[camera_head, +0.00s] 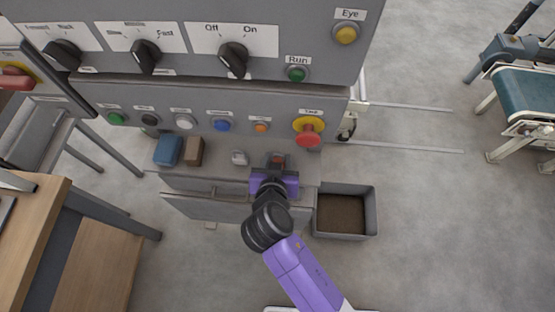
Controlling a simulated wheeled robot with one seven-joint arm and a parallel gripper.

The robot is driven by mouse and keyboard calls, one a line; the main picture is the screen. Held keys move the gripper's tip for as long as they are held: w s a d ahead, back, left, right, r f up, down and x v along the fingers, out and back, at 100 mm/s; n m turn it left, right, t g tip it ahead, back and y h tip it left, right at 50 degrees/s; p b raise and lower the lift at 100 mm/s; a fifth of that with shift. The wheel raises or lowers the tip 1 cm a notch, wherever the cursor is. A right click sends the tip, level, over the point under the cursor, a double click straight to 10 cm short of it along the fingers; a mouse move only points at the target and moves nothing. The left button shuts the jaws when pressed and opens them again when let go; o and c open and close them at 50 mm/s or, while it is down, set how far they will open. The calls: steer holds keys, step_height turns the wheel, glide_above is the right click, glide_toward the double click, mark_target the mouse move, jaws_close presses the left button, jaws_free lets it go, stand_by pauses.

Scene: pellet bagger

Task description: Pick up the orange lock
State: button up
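A grey-white lock-like thing (239,158) sits on the ledge to the left.
A blue block (168,150) and a brown block (194,151) stand further left on the ledge (217,178). A red emergency button (308,131) juts out just above right. A grey bin (371,211) of brown material stands at right. A wooden table (100,265) is at left.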

jaws_close()
steer(key=shift+s+r, duration=0.25)
steer(key=shift+r, duration=0.1)
step_height(320, 180, up, 6)
steer(key=shift+w+r, duration=0.1)
steer(key=s+b, duration=0.3)
steer(key=s, duration=1.6)
steer(key=shift+s+a, duration=0.35)
steer(key=shift+s, duration=0.05)
